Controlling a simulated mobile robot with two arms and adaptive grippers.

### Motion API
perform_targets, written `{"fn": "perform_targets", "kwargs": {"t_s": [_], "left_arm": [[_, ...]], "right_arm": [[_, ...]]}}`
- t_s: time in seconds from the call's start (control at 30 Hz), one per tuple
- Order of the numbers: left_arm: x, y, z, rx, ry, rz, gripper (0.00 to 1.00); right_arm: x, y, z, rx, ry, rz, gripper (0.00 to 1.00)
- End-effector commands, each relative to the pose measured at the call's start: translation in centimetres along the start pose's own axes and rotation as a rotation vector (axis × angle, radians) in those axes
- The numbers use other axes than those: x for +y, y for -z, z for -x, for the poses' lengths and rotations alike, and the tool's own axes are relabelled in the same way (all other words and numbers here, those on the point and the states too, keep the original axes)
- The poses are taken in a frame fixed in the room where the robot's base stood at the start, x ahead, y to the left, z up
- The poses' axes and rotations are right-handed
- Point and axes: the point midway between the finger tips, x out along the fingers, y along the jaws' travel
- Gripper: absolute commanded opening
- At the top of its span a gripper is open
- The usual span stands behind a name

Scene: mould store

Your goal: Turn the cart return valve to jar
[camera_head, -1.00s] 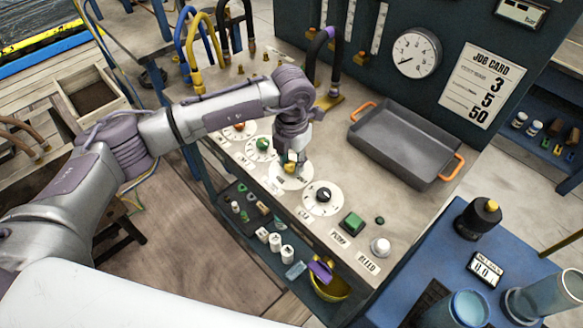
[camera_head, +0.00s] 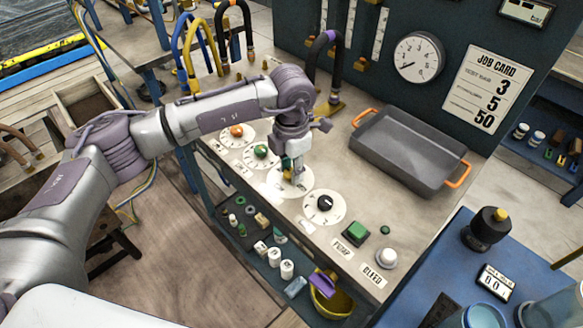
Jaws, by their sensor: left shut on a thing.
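A row of round white dials with knobs runs along the front of the bench panel. From the left they are an orange knob (camera_head: 237,131), a green knob (camera_head: 261,151), a dial (camera_head: 304,186) under my gripper, and a black knob (camera_head: 325,203). The dial labels are too small to read, so I cannot tell which valve is which. My left gripper (camera_head: 291,172) points down over the third dial, shut on its knob. The fingers mostly hide that knob, with a yellowish part showing. My right gripper is not in view.
A grey tray (camera_head: 408,150) with orange handles sits behind the dials. A green button (camera_head: 355,231) and a white button (camera_head: 386,258) are to the right. A pressure gauge (camera_head: 419,57) and a job card (camera_head: 485,90) are on the back panel. Hoses (camera_head: 333,65) stand at the back left.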

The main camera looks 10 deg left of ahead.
Motion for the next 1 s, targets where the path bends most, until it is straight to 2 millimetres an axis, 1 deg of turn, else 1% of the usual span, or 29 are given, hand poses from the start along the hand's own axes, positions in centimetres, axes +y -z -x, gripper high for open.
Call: {"fn": "perform_targets", "kwargs": {"t_s": [0.13,0.17,0.3,0.57,0.67,0.77,0.83,1.0], "left_arm": [[0.1,-0.1,0.2,-0.004,-0.002,0.000,0.00],[0.1,-0.1,0.2,-0.004,-0.002,0.000,0.35],[0.1,-0.1,0.2,-0.003,-0.002,0.000,0.59],[0.0,0.0,0.1,-0.001,-0.001,0.001,0.59],[0.1,-0.1,0.4,-0.002,-0.001,0.001,0.59],[0.1,-0.1,1.6,-0.004,-0.002,0.000,0.59],[0.1,-0.1,2.8,-0.004,-0.003,0.000,0.59],[0.1,-0.1,6.6,-0.005,-0.003,0.001,0.59]], "right_arm": [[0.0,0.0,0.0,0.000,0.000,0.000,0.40],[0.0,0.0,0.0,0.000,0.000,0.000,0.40],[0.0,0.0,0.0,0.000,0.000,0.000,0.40],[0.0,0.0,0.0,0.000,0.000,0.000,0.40],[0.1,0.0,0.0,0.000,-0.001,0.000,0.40],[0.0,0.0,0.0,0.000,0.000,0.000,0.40],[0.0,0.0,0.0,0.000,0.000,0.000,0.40],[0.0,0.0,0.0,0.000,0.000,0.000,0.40]]}}
